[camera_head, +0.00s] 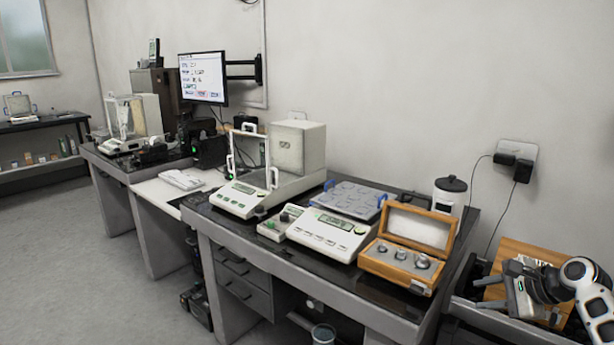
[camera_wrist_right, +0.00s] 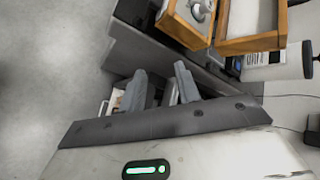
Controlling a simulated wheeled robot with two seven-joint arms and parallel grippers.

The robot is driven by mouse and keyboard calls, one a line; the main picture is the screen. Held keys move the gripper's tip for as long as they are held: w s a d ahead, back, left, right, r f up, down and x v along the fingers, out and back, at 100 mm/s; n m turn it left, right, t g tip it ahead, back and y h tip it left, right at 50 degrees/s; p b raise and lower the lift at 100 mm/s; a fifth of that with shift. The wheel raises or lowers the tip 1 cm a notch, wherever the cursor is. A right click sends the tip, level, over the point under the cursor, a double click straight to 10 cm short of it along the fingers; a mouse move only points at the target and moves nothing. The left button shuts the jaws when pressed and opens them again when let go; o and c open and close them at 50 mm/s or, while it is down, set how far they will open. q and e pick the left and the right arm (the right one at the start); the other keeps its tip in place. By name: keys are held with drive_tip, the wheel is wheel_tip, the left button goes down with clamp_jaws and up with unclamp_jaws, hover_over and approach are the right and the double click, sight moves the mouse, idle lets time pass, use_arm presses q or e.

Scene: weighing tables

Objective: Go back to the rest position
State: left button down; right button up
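My right gripper (camera_head: 494,287) is at the lower right of the head view, in front of the right end of the dark weighing table (camera_head: 398,320). In the right wrist view its two grey fingers (camera_wrist_right: 160,78) stand apart with a gap between them, and no held object shows there. The gripper is to the right of the open wooden weight box (camera_head: 372,262) and apart from it. My left gripper and left arm are not in view.
A wooden board (camera_head: 534,253) is behind the right gripper. The table holds a flat balance (camera_head: 326,233), a blue-handled plate (camera_head: 349,200), an enclosed balance (camera_head: 236,198) and a white jar (camera_head: 449,195). Grey floor (camera_head: 60,270) is clear at left.

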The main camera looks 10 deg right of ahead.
drive_tip(key=s+a+f+n+g+h, duration=0.1)
drive_tip(key=s+a+f+n, duration=0.4)
drive_tip(key=a+f, duration=0.3)
drive_tip(key=s+a+f+n+h, duration=0.1)
drive_tip(key=s+a+f+n, duration=0.5)
drive_tip(key=f, duration=0.4)
drive_tip(key=s+a+r+n+t, duration=0.1)
drive_tip(key=s+a+n, duration=0.4)
drive_tip(key=a, duration=0.4)
drive_tip(key=s+a+r+n+t, duration=0.1)
drive_tip(key=s+a+r+n, duration=0.1)
drive_tip(key=s+a+n, duration=0.4)
drive_tip(key=s+a, duration=0.2)
drive_tip(key=a, duration=0.1)
drive_tip(key=shift+a+t+y, duration=0.25)
drive_tip(key=shift+t+y, duration=0.05)
drive_tip(key=shift+y, duration=0.1)
